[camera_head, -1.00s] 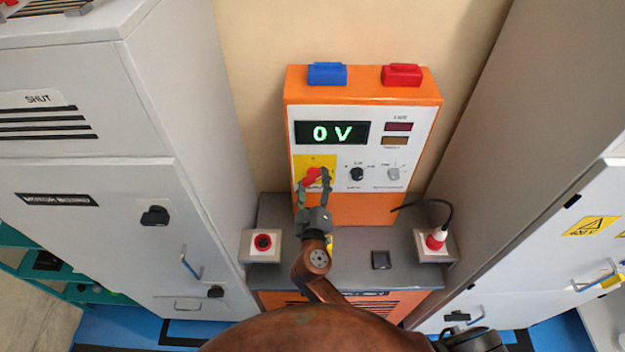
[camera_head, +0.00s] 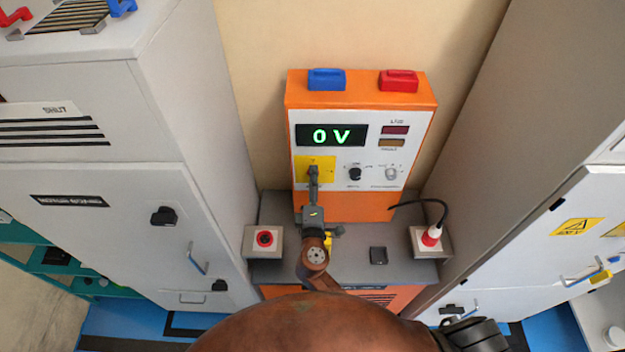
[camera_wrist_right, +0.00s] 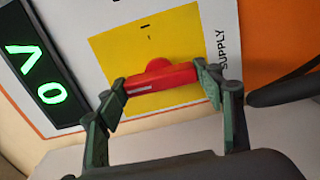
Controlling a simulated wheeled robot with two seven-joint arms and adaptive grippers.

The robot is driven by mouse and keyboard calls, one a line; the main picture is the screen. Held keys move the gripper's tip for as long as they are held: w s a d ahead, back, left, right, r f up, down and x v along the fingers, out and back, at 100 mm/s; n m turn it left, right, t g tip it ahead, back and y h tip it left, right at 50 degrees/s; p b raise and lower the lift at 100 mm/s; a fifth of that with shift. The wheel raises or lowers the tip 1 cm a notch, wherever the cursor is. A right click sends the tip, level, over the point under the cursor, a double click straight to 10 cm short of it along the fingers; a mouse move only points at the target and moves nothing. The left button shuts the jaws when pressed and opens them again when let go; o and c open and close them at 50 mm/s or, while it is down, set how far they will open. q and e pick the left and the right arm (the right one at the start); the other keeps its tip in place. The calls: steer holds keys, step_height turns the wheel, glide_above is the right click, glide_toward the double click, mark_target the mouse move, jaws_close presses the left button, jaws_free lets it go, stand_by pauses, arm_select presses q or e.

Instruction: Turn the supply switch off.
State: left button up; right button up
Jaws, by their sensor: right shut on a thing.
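The supply switch is a red bar handle (camera_wrist_right: 162,82) on a yellow plate (camera_wrist_right: 150,50), beside the word SUPPLY in the right wrist view. The same yellow plate (camera_head: 328,166) shows on the orange supply unit in the head view, where my right gripper (camera_head: 314,172) covers the red handle. In the right wrist view, my right gripper (camera_wrist_right: 160,85) has one finger at each end of the handle and is shut on it. The bar lies roughly upright relative to the panel. The green display (camera_head: 331,135) reads 0 V. My left gripper is not in view.
A red button box (camera_head: 264,240) and a plug box (camera_head: 430,238) with a black cable flank the grey ledge. Two small knobs (camera_head: 355,173) sit right of the switch. Grey cabinets (camera_head: 90,120) stand close on both sides.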

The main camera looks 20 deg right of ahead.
steer(key=shift+n, duration=0.3)
steer(key=o, duration=1.2)
steer(key=shift+c, duration=0.2)
steer(key=v, duration=1.2)
